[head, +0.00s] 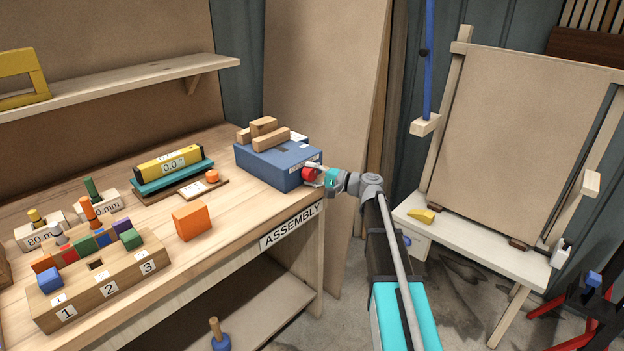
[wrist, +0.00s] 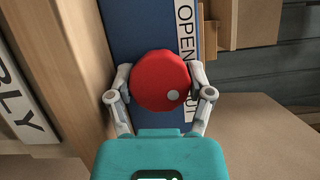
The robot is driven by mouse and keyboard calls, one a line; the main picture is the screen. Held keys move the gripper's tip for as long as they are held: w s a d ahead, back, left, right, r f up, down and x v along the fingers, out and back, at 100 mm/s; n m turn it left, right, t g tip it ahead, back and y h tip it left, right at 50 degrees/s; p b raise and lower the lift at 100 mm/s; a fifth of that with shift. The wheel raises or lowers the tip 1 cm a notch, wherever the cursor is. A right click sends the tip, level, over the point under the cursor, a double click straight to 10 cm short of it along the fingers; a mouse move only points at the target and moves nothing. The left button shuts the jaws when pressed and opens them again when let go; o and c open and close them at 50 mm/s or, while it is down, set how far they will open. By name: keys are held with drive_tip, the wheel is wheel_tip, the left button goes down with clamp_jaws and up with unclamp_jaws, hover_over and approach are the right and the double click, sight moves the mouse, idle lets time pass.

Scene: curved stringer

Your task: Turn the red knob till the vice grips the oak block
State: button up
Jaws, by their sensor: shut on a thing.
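The blue vice (head: 268,168) stands at the right end of the workbench, with several light wooden pieces (head: 271,139) on top. I cannot tell which of them is the oak block, or whether there is a gap beside it. The red knob (head: 308,174) is on the vice's right side face. In the wrist view the round knob (wrist: 158,78) faces me, with a pale dot at its lower right. My gripper (head: 316,176) is shut on the knob, one finger on each side in the wrist view (wrist: 160,92). A white label (wrist: 186,40) reading "OPEN" is partly hidden behind it.
The workbench (head: 240,222) holds an orange block (head: 192,220), a yellow level (head: 168,163) and a numbered wooden holder (head: 105,285) with coloured pieces. An easel-like board (head: 525,140) stands at right. A tan panel (head: 322,80) leans behind the vice.

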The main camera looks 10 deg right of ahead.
drive_tip(key=shift+w+m+y+b, duration=0.1)
drive_tip(key=shift+m+y+b, duration=0.25)
drive_tip(key=shift+m, duration=0.45)
drive_tip(key=o, duration=1.1)
drive_tip(key=shift+s, duration=0.2)
